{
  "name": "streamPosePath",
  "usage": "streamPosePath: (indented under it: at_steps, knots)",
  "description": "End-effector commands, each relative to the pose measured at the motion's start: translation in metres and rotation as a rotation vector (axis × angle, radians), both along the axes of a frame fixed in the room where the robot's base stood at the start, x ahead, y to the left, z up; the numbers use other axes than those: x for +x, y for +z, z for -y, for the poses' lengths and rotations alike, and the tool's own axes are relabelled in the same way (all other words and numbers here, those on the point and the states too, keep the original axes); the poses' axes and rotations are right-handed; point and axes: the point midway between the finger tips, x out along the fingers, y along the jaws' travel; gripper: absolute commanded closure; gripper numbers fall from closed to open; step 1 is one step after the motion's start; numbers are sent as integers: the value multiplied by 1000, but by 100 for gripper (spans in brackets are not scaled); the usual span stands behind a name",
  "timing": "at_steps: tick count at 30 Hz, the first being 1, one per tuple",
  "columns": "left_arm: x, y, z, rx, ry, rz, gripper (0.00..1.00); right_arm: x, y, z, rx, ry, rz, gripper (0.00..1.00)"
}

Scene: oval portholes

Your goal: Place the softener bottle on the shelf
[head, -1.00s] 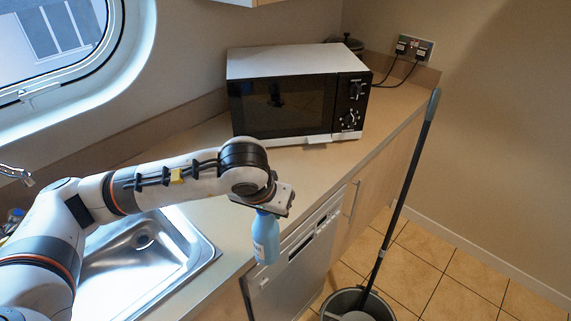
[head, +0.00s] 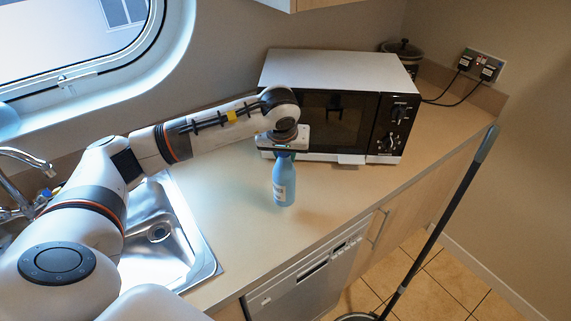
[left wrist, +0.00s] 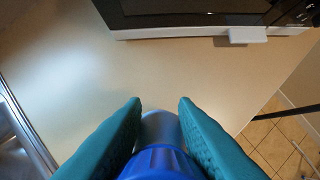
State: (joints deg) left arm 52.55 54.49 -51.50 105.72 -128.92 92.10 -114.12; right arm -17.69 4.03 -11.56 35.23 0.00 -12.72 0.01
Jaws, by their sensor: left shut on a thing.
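The softener bottle (head: 284,184) is light blue with a pale label and hangs upright below my left gripper (head: 285,152), over the counter in front of the microwave. I cannot tell whether its base touches the counter. In the left wrist view the teal fingers of my left gripper (left wrist: 160,106) are on both sides of the bottle (left wrist: 160,164), at its darker blue top. The left gripper is shut on it. No shelf can be made out clearly. My right gripper is not in view.
The microwave (head: 330,114) stands at the back of the counter (head: 245,235). The steel sink (head: 160,235) is at left, with a tap (head: 25,160). A mop handle (head: 440,225) leans at right. A dark-lidded pot (head: 402,52) stands behind the microwave. The counter around the bottle is clear.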

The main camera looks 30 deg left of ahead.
Motion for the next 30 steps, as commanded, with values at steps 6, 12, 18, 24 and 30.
streamPosePath:
  at_steps: [6,12,18,24,30]
  knots:
    - [0,-19,0,0,1,-1,100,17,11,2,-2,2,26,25]
    - [1,-37,0,-2,0,4,100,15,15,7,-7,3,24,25]
    - [1,-38,0,-1,-1,5,100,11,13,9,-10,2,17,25]
    - [0,-40,0,0,0,1,56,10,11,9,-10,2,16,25]
    - [0,-40,0,0,0,1,53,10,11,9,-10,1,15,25]
